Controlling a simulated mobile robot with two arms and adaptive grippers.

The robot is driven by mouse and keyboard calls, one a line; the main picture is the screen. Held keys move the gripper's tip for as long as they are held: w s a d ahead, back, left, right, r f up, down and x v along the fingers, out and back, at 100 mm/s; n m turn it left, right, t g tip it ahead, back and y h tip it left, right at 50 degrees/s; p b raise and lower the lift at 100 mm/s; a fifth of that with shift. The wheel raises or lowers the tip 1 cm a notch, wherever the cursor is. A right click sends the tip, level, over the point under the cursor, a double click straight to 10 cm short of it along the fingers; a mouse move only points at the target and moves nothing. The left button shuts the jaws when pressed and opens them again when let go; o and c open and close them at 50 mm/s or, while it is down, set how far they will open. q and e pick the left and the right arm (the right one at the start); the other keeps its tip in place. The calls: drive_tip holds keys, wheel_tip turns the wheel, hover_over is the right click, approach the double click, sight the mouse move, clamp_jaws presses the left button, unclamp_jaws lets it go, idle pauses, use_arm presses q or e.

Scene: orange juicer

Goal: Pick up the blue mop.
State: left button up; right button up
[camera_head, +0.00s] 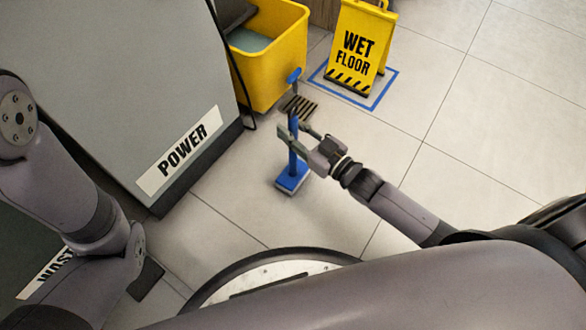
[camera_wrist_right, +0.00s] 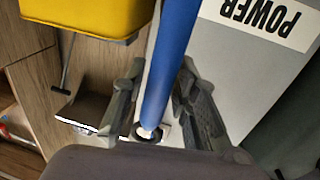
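The blue mop (camera_head: 293,160) stands upright on the tiled floor in the head view, its flat blue head at the bottom and a blue grip at the top. My right gripper (camera_head: 298,133) is at the mop's handle, with its fingers spread on either side. In the right wrist view the blue handle (camera_wrist_right: 172,65) runs between the open fingers of the right gripper (camera_wrist_right: 164,100); whether either finger touches it is hard to tell. My left arm shows at the left of the head view, but its gripper is not visible.
A yellow wet floor sign (camera_head: 358,48) stands in a blue floor outline. A grey machine labelled POWER (camera_head: 130,80) stands to the left. Tiles to the right are clear.

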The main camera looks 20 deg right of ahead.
clamp_jaws()
idle(0.3)
